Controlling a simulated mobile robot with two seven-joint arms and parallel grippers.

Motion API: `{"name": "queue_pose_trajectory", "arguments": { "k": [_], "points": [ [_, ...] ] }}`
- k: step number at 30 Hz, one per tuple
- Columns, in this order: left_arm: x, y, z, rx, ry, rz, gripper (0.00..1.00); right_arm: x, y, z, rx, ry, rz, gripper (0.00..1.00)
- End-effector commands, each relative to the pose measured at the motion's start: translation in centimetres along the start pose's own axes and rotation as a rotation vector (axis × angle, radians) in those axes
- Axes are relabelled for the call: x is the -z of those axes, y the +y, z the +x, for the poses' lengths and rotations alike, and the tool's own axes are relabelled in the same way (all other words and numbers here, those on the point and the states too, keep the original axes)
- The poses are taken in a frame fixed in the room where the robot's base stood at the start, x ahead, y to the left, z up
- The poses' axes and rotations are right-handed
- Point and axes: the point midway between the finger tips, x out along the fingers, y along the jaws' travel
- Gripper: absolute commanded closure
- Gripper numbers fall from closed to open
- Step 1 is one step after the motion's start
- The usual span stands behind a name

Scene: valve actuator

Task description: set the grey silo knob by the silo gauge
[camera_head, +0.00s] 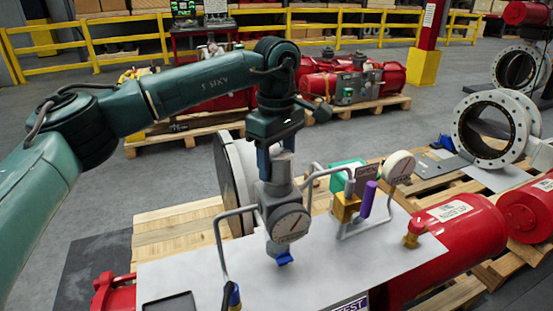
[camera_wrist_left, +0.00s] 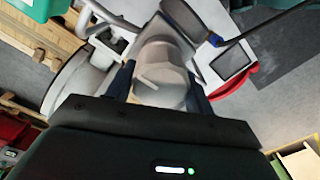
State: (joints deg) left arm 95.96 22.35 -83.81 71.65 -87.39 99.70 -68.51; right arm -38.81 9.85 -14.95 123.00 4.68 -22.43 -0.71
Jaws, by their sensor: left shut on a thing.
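The grey knob (camera_head: 280,171) stands on top of the grey regulator body in the middle of the head view. My left gripper (camera_head: 276,156) points down from above and is shut on it, with its blue fingers on either side. In the left wrist view the knob (camera_wrist_left: 160,72) sits between the fingers and shows a pale line on its top. The round gauge (camera_head: 290,223) is on the regulator's front, below the knob; its dial faces the camera, but its reading is too small to tell. My right gripper is not in view.
A second gauge (camera_head: 399,167) stands to the right, near a brass block (camera_head: 346,207) and purple cylinder (camera_head: 368,198). Grey pipes rise beside the regulator. The pale plate (camera_head: 190,262) is mostly bare at left. A red tank (camera_head: 455,240) lies to the right.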

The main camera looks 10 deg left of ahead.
Motion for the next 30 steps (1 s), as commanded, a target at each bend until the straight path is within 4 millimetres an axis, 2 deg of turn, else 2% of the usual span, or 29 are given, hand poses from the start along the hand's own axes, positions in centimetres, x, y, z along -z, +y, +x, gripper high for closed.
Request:
{"name": "queue_pose_trajectory", "arguments": {
  "k": [8, 14, 30],
  "points": [
    [0.0, -0.03, -0.04, 0.001, 0.0, -0.032, 0.7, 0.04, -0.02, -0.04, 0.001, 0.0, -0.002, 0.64],
    [0.02, -0.05, -0.05, 0.001, 0.0, -0.132, 0.7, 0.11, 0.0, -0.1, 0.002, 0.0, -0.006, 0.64],
    [-0.05, -0.24, -0.02, 0.001, 0.0, -0.622, 0.7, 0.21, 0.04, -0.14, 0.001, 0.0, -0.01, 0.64]
  ]
}}
